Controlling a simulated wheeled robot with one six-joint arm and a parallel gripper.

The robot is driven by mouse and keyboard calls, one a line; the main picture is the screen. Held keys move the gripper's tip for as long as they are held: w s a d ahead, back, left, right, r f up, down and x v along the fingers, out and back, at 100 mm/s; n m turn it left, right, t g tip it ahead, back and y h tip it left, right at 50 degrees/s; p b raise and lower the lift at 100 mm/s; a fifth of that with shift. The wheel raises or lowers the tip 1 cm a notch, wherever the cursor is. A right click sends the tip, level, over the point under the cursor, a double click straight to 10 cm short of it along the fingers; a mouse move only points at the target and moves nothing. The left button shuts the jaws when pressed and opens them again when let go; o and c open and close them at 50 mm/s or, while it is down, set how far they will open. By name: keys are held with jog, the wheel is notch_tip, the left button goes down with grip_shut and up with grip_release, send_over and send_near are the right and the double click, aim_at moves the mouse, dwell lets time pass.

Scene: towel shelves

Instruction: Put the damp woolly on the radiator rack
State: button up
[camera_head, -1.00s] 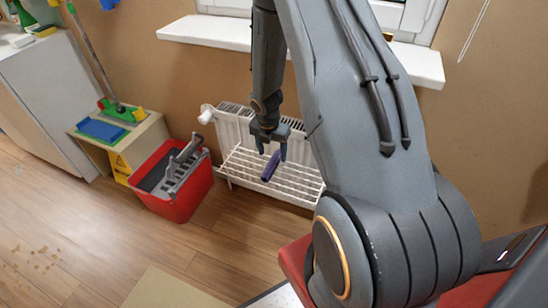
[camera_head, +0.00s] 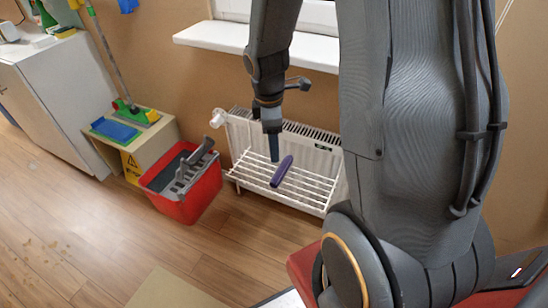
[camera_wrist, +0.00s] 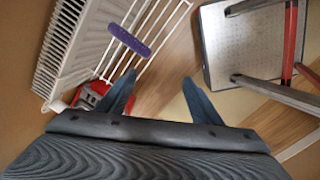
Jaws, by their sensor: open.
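The damp woolly (camera_head: 282,171) is a purple elongated piece lying on the white wire radiator rack (camera_head: 322,190). In the wrist view the woolly (camera_wrist: 129,39) lies across the bars of the rack (camera_wrist: 168,32). My gripper (camera_head: 275,158) is above the rack, its fingers pointing down beside the woolly. In the wrist view my gripper (camera_wrist: 159,78) has its two fingers spread with nothing between them, and the woolly is beyond the fingertips. The head view shows the fingers nearly in line, so their gap is hidden there.
The white radiator (camera_head: 240,135) stands behind the rack, below a windowsill (camera_head: 220,38). A red bucket (camera_head: 207,190) with a grey wringer is left of it. A low stand (camera_head: 160,135) holds a blue pad and green-yellow mop head.

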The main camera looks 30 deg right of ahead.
jog(key=s+a+r+m, duration=0.3)
jog(key=s+r+m, duration=0.1)
jog(key=s+m, duration=0.2)
jog(key=s+a+r+m, duration=0.3)
jog(key=s+a+m, duration=0.1)
jog(key=s+m, duration=0.3)
jog(key=shift+s+a+r+m+g+y, duration=0.25)
jog(key=shift+r+m+g+y, duration=0.05)
jog(key=shift+r+m+y, duration=0.1)
